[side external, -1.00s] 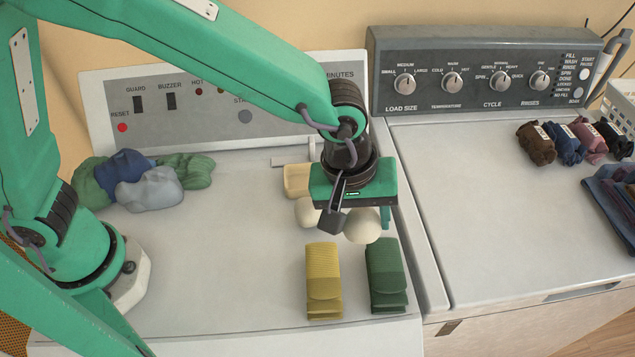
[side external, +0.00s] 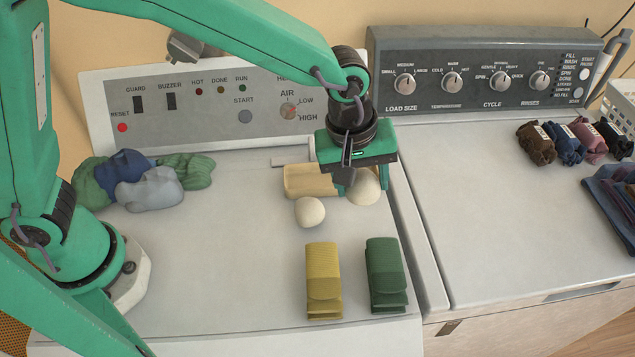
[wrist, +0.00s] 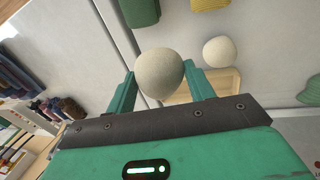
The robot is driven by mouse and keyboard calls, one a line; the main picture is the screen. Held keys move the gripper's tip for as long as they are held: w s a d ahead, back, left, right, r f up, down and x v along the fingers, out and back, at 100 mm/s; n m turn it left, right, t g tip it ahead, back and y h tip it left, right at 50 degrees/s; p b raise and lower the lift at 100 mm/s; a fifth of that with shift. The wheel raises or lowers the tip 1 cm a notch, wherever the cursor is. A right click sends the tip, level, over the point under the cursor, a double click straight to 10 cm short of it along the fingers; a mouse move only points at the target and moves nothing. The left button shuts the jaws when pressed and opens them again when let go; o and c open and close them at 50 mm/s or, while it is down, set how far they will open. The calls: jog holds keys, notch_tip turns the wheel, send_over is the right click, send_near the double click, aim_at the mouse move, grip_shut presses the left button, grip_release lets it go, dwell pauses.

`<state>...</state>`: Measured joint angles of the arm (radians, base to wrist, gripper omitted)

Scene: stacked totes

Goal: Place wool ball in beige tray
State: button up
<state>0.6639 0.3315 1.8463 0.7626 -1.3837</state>
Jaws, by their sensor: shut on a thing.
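My gripper (wrist: 160,80) is shut on a cream wool ball (wrist: 160,73), which sits between its two green fingers. In the side external view the held ball (side external: 366,188) shows at the right end of the beige tray (side external: 305,180), partly behind my gripper (side external: 350,185). The ball appears raised, but its height over the tray is hard to tell. The tray also shows behind the ball in the wrist view (wrist: 228,84). A second cream wool ball (side external: 309,212) rests on the white top just in front of the tray; it also shows in the wrist view (wrist: 219,52).
A yellow folded cloth (side external: 323,282) and a green folded cloth (side external: 386,275) stand in front. Crumpled blue, green and grey cloths (side external: 150,180) lie at left. Control panels rise behind. Rolled dark cloths (side external: 565,142) lie on the right machine. The white top's middle is clear.

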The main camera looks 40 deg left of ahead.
jog(key=shift+w+a+r+n, duration=0.1)
jog(key=shift+w+a+n, duration=0.2)
jog(key=shift+w+a, duration=0.55)
jog(key=w+a+f, duration=0.2)
jog(key=w, duration=0.1)
jog(key=w+a+f, duration=0.2)
jog(key=w, duration=0.1)
jog(key=w+a+f, duration=0.2)
jog(key=w+f, duration=0.1)
jog(key=shift+w+a, duration=0.25)
jog(key=shift+w, duration=0.05)
jog(key=shift+f, duration=0.1)
jog(key=shift+f, duration=1.95)
jog(key=shift+f, duration=0.1)
jog(key=o, duration=1)
jog(key=shift+c, duration=0.2)
